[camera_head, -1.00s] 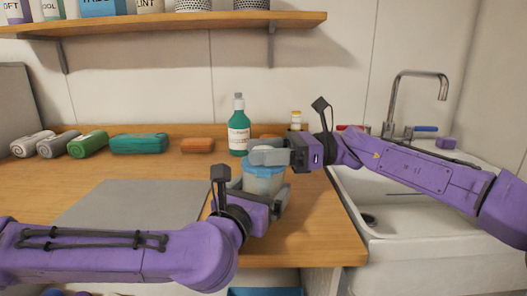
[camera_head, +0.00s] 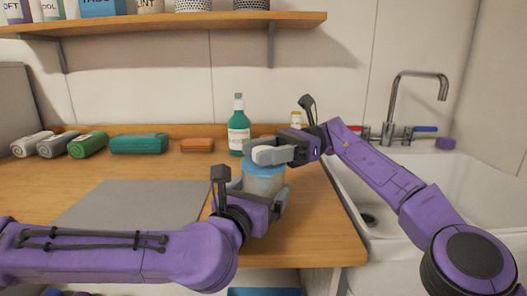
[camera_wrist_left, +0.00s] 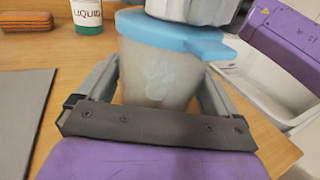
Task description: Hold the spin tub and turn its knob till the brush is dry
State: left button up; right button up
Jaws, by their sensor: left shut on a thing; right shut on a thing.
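The spin tub (camera_head: 262,181) is a cloudy clear cup with a blue lid, standing upright on the wooden counter. It also fills the middle of the left wrist view (camera_wrist_left: 158,75). My left gripper (camera_head: 264,200) is shut around the tub's body from the front, one finger on each side. My right gripper (camera_head: 271,153) is over the lid, its fingers shut at the top where the knob would be. The knob is hidden by those fingers. The brush cannot be made out inside the cloudy tub.
A grey mat (camera_head: 135,205) lies left. Rolled towels (camera_head: 88,144) and an orange-brown block (camera_head: 197,145) line the back. A sink (camera_head: 430,205) is right.

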jog(key=o, duration=1)
jog(key=shift+r, duration=0.1)
